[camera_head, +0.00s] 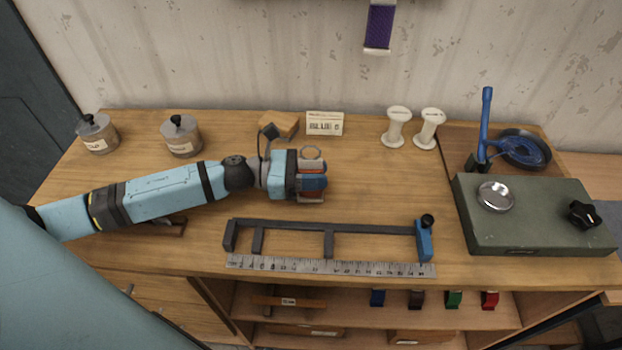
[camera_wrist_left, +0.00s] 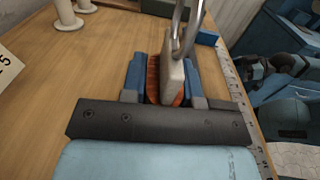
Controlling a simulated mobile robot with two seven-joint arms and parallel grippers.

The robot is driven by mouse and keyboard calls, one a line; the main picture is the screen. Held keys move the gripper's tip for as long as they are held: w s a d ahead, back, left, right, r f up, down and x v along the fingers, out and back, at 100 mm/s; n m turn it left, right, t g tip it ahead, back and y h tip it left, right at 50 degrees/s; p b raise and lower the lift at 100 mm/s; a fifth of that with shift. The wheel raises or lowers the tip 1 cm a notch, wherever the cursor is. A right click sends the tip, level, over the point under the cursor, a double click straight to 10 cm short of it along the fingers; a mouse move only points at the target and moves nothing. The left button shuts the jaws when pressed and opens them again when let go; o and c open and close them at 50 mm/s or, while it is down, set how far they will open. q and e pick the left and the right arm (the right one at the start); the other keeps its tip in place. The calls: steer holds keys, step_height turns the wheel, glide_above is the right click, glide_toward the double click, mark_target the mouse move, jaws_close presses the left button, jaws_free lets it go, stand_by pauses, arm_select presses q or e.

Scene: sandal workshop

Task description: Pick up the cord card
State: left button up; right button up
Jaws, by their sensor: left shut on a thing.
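The cord card is a pale flat card (camera_wrist_left: 173,78) wound with orange-red cord, with a metal ring at one end. In the head view its orange edge (camera_head: 313,172) shows between the fingers, and the ring stands out on the far side. My left gripper (camera_head: 314,184) is shut on the card, with a blue finger on each side of it in the left wrist view (camera_wrist_left: 165,80). The gripper is over the middle-left of the bench. I cannot tell how far the card is from the bench top. My right gripper is not in view.
A dark bar frame (camera_head: 290,228) and a steel ruler (camera_head: 330,267) lie in front of the gripper. A wooden block (camera_head: 279,123), a label card (camera_head: 324,124) and two white spools (camera_head: 396,127) stand behind. A green box (camera_head: 535,222) is at right. The bench right of the gripper is clear.

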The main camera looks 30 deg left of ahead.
arm_select(q)
step_height(320, 180, up, 20)
steer(key=p, duration=0.2)
stand_by(0.4)
stand_by(0.4)
stand_by(0.6)
